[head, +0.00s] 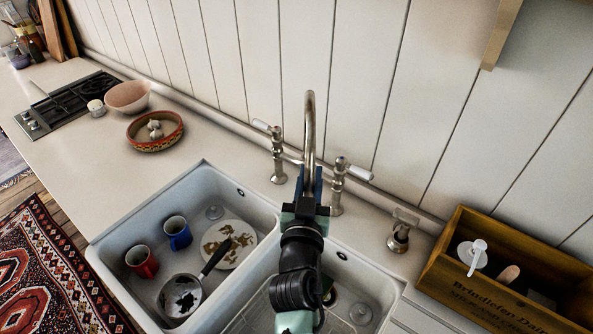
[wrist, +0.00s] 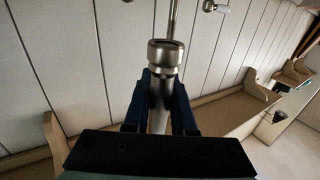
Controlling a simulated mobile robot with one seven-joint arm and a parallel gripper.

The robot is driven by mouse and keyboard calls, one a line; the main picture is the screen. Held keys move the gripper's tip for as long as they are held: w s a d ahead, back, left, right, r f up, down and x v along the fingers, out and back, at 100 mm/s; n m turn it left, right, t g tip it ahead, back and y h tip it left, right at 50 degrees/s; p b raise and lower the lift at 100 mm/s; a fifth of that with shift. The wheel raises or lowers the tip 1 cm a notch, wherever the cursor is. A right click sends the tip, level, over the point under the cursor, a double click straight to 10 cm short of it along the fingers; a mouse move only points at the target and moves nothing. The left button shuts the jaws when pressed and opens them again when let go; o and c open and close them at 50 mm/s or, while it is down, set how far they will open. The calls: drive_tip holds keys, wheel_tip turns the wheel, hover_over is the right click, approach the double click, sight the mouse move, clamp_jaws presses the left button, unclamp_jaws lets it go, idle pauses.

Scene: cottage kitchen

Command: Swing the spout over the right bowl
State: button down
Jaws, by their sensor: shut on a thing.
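The metal spout (head: 310,120) rises in a tall arch at the back of the sink, between two lever taps. My gripper (head: 309,184) is shut on the spout near its outlet end. In the wrist view, my gripper's two dark fingers (wrist: 162,98) clasp the pipe from both sides, close to the ringed outlet of the spout (wrist: 165,53). The right bowl (head: 368,275) lies under my arm, with a wire rack and a glass in it. The left bowl (head: 226,188) is beside it. My arm hides the divider's back end, so I cannot tell exactly where the outlet hangs.
The left bowl holds a red mug (head: 142,262), a blue mug (head: 178,233), a dirty plate (head: 240,238) and a pan (head: 180,297). Lever taps (head: 278,160) (head: 338,187) flank the spout closely. A wooden crate (head: 470,290) stands at the right. The wall is close behind.

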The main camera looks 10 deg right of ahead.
drive_tip(key=shift+d, duration=0.4)
drive_tip(key=c, duration=0.8)
unclamp_jaws()
drive_tip(key=shift+o, duration=0.2)
drive_tip(key=shift+s, duration=0.1)
drive_tip(key=b+v, duration=0.5)
drive_tip(key=v, duration=0.8)
drive_tip(key=shift+b, duration=0.3)
drive_tip(key=shift+a, duration=0.1)
